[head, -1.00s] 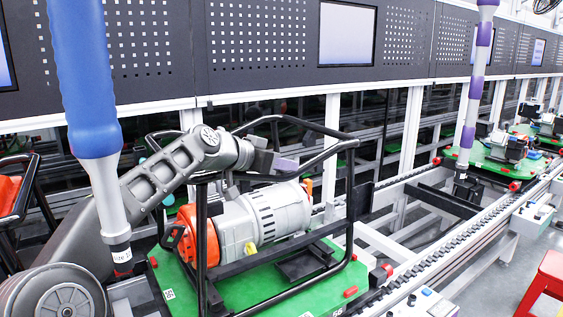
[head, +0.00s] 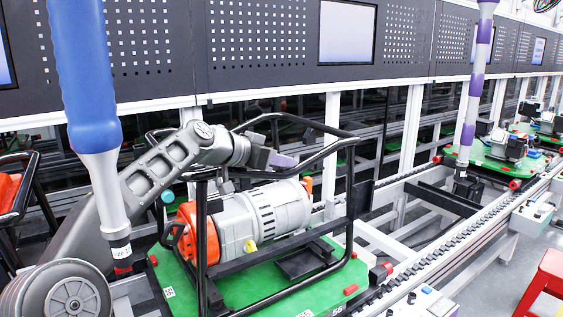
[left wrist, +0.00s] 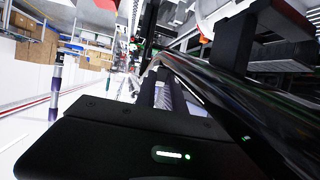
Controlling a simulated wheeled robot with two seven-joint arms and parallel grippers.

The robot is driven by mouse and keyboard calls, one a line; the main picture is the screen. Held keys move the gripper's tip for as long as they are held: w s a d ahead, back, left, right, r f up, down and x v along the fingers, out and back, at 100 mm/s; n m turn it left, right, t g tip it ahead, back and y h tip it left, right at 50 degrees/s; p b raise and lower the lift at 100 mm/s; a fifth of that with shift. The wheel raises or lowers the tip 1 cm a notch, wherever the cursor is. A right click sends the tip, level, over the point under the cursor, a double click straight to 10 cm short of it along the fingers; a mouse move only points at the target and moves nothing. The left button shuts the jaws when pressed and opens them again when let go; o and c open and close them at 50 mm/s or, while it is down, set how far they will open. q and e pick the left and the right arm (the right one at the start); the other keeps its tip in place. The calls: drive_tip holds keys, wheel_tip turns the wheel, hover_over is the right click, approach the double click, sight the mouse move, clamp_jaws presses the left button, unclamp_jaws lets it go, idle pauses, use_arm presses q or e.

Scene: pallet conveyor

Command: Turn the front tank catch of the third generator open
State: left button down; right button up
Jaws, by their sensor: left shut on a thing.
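The generator (head: 265,213) has a pale ribbed body, an orange end and a black tube frame (head: 318,158). It stands on a green pallet (head: 325,285). My left gripper (head: 284,162) is at the upper tubes of the frame, above the generator body, and is shut. The front tank catch between its fingers is too small and hidden to make out. In the left wrist view the gripper's dark housing (left wrist: 150,150) fills the bottom, and a glossy black tube (left wrist: 235,95) runs diagonally close beside it. My right gripper is not in view.
A blue and white post (head: 88,100) stands at the left, close to my left arm. A conveyor rail (head: 440,235) runs off to the right, with further generators on green pallets (head: 490,158). A red stool (head: 545,285) stands at the lower right.

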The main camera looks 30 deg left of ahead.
sight(256, 172)
use_arm(q)
drive_tip(key=shift+r+m+h, duration=0.1)
drive_tip(key=shift+m+h, duration=0.3)
drive_tip(key=shift+h, duration=0.1)
drive_tip(key=c, duration=1.4)
unclamp_jaws()
drive_tip(key=shift+c, duration=0.2)
drive_tip(key=shift+a, duration=0.1)
drive_tip(key=shift+s+a+b, duration=0.25)
drive_tip(key=shift+s+b, duration=0.1)
drive_tip(key=b+v, duration=0.2)
drive_tip(key=v, duration=0.4)
drive_tip(key=shift+s+r, duration=0.1)
drive_tip(key=shift+r, duration=0.05)
drive_tip(key=shift+s+r, duration=0.2)
drive_tip(key=shift+s, duration=0.05)
